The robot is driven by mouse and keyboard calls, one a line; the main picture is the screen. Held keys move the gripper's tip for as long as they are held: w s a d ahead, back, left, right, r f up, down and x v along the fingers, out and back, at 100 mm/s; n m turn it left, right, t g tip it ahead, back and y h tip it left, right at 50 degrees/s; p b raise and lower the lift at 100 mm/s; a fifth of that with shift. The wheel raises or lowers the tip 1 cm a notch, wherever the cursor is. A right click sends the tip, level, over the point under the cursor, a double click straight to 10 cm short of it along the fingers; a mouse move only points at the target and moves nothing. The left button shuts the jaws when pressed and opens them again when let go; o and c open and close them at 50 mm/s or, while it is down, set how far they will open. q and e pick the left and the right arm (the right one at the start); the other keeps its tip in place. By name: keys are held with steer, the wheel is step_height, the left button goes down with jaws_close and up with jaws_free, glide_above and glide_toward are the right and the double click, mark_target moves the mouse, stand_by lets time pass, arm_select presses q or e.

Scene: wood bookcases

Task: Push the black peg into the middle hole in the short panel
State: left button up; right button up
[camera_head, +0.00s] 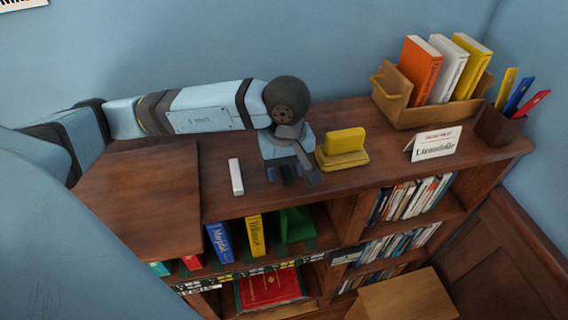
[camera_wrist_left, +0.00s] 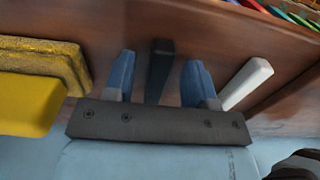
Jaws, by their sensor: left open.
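My left gripper (camera_head: 290,174) points down over the bookcase top, between a white peg and a yellow block. In the left wrist view its two blue fingers (camera_wrist_left: 158,82) are open. A black peg (camera_wrist_left: 160,70) shows in the gap between them, with space on both sides, so it is not gripped. In the head view I cannot clearly separate the peg from the gripper. The white peg (camera_head: 236,177) lies to the left of the gripper; it also shows in the wrist view (camera_wrist_left: 248,83). I cannot make out a short panel with holes. My right gripper is out of view.
The yellow block (camera_head: 343,147) sits close to the gripper's right. A wooden book holder (camera_head: 437,115), a white card (camera_head: 436,143) and a pen box (camera_head: 499,125) stand farther right. A raised wooden top (camera_head: 143,197) is at left. Books fill the shelves below the front edge.

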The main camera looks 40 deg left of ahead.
mark_target(286, 171)
arm_select(q)
steer(key=shift+c, duration=1.3)
jaws_close()
steer(key=shift+r, duration=0.1)
step_height(286, 171, up, 20)
steer(key=b, duration=0.1)
steer(key=shift+b, duration=0.3)
steer(key=shift+d, duration=0.1)
